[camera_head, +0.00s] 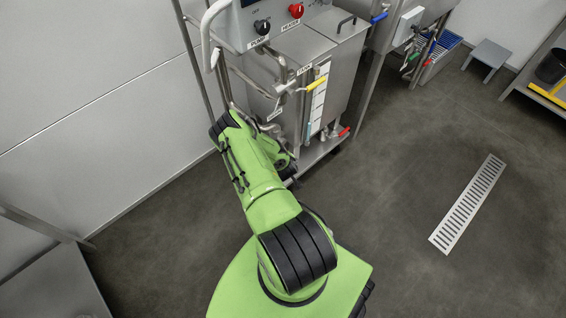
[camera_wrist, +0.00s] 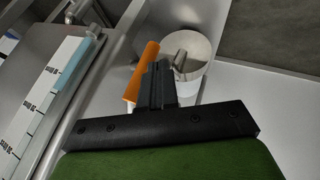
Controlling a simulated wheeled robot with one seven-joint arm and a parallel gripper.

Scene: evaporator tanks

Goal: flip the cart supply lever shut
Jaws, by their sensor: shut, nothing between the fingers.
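An orange lever handle (camera_wrist: 140,72) stands tilted close to the left of my fingers in the wrist view. No label on it is readable, so I cannot confirm it is the supply lever. My gripper (camera_wrist: 158,70) is shut and empty, with its tips between the orange handle and a steel cylinder (camera_wrist: 193,50). I cannot tell whether the fingers touch the handle. The steel cart (camera_head: 318,45) stands at the top middle in the head view. My arm reaches to its lower left side and hides the orange handle there.
A marked level gauge (camera_wrist: 40,95) lies left of my gripper. The floor right of the cart is open around a drain grate (camera_head: 468,204).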

